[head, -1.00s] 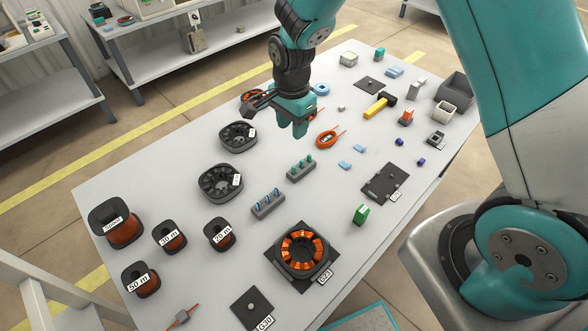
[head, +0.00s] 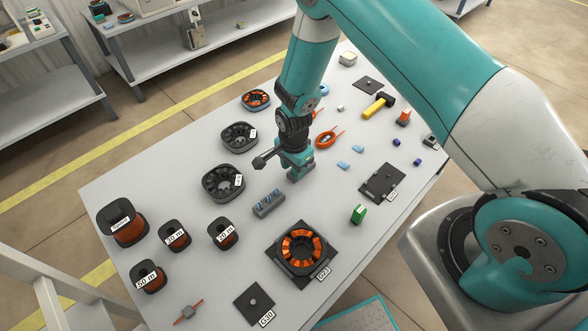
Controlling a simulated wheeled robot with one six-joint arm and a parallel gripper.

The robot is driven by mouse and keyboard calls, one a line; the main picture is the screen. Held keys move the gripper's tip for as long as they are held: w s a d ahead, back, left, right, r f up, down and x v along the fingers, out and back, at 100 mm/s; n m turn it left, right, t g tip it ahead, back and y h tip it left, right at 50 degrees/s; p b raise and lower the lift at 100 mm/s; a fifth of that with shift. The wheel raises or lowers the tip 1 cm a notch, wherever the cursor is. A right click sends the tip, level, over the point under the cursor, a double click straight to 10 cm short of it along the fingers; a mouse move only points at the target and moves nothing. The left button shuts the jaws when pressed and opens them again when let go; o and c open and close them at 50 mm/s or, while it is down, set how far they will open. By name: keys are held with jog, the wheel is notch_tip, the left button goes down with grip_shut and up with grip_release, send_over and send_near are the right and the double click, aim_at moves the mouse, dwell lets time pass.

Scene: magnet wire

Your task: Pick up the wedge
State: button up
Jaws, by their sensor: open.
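My gripper (head: 297,177) is open and points down over the middle of the table. It is at the place where a small grey rack with several upright teal pieces showed earlier. That rack and its pieces are now hidden behind my gripper, so I cannot tell whether the fingers are around a piece. A second grey rack (head: 269,203) with blue-tipped upright pieces stands just to the left and nearer. I cannot tell for sure which thing is the wedge. Two small light blue pieces (head: 343,165) (head: 358,149) lie flat to the right of my gripper.
A black stator with orange coils (head: 301,250) sits in front. Dark round stators (head: 223,183) are at left, beyond wire spools (head: 174,236).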

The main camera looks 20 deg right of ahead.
grip_shut()
jog(key=shift+r, duration=0.1)
dwell(0.3)
